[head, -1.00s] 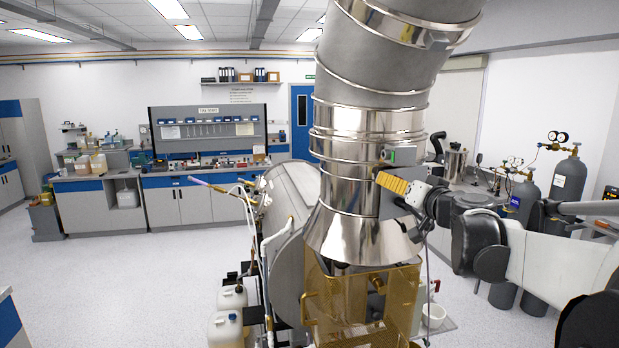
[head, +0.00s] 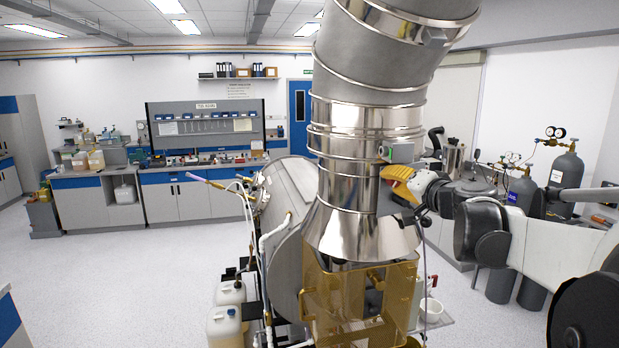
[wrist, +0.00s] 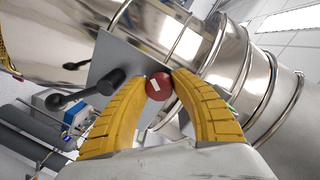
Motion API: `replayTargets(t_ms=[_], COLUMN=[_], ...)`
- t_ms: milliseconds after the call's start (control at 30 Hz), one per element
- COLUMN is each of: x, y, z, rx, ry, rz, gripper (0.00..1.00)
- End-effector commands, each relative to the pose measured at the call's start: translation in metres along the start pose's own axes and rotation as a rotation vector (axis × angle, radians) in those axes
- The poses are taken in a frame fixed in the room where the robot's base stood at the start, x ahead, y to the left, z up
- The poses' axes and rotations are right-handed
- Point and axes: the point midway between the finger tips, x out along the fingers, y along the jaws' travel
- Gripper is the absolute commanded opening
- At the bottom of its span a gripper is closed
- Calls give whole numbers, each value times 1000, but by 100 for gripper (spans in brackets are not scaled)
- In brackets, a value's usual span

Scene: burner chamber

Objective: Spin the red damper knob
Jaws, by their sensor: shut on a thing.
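The red damper knob (wrist: 159,87) shows in the wrist view between the tips of my two yellow fingers, with a white mark on its face. My gripper (wrist: 157,82) is shut on it. The knob sits in front of a grey plate (wrist: 125,55) on the side of the shiny metal duct (wrist: 205,50). In the head view my gripper (head: 388,180) is at the right side of the duct (head: 350,180), and its yellow fingers hide the knob there.
A black lever handle (wrist: 90,90) sticks out beside the knob in the wrist view. A small grey-green box (head: 398,152) is on the duct just above my gripper. A brass mesh guard (head: 345,300) stands below the duct. Gas cylinders (head: 566,170) stand at the right.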

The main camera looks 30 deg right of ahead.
Motion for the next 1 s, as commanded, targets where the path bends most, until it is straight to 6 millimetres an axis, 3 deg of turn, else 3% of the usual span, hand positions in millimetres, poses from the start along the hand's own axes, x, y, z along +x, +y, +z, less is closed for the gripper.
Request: replayTargets(t_ms=[167,533,1000], x=[0,1,1], y=[0,2,1], z=[1,1,0], rx=[-93,-635,-751], ry=[15,98,114], rz=[-1,0,-1], gripper=[0,0,0])
